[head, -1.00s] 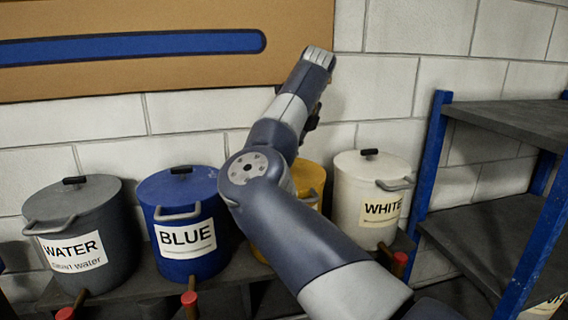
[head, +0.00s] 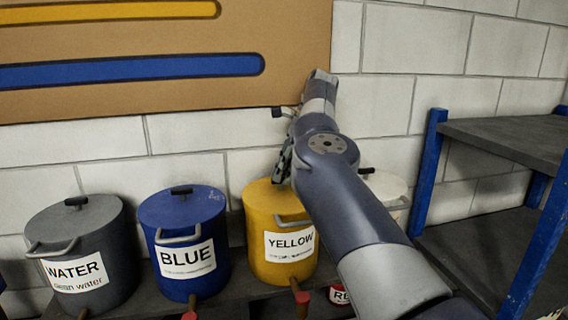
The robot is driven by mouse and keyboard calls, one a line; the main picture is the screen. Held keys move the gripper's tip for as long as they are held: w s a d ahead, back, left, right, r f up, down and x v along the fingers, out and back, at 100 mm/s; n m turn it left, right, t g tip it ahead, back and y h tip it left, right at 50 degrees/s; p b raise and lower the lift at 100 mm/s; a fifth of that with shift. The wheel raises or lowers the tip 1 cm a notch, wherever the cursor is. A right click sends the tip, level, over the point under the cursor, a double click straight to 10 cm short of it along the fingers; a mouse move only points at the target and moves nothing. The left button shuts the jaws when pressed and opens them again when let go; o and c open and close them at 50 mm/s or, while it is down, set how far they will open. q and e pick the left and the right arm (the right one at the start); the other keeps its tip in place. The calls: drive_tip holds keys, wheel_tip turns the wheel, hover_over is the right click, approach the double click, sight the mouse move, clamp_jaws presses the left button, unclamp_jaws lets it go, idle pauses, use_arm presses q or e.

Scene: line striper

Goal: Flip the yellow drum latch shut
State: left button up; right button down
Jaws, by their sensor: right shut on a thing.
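The yellow drum (head: 262,235) stands between the blue and white drums in the head view, with a white YELLOW label. Its lid (head: 258,190) is on, and a grey curved handle (head: 296,222) at the front is partly behind my right arm. I cannot tell its latch apart clearly. My right gripper (head: 281,178) points down at the top of the lid, its dark fingers shut at about where the other drums carry a black lid handle. The held part is hidden by the fingers. My left gripper is not in view.
The blue drum (head: 184,245) and grey water drum (head: 82,255) stand to the left. The white drum (head: 388,188) is mostly behind my right arm. A blue-framed shelf (head: 428,170) stands at the right. Taps with red ends stick out below the drums.

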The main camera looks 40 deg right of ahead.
drive_tip(key=shift+w+d+r+n+p, duration=0.1)
drive_tip(key=shift+d+r+n+p, duration=0.1)
drive_tip(key=shift+n+p, duration=0.6)
drive_tip(key=shift+a, duration=0.1)
drive_tip(key=c, duration=1.6)
unclamp_jaws()
drive_tip(key=shift+c, duration=0.2)
drive_tip(key=shift+f, duration=0.1)
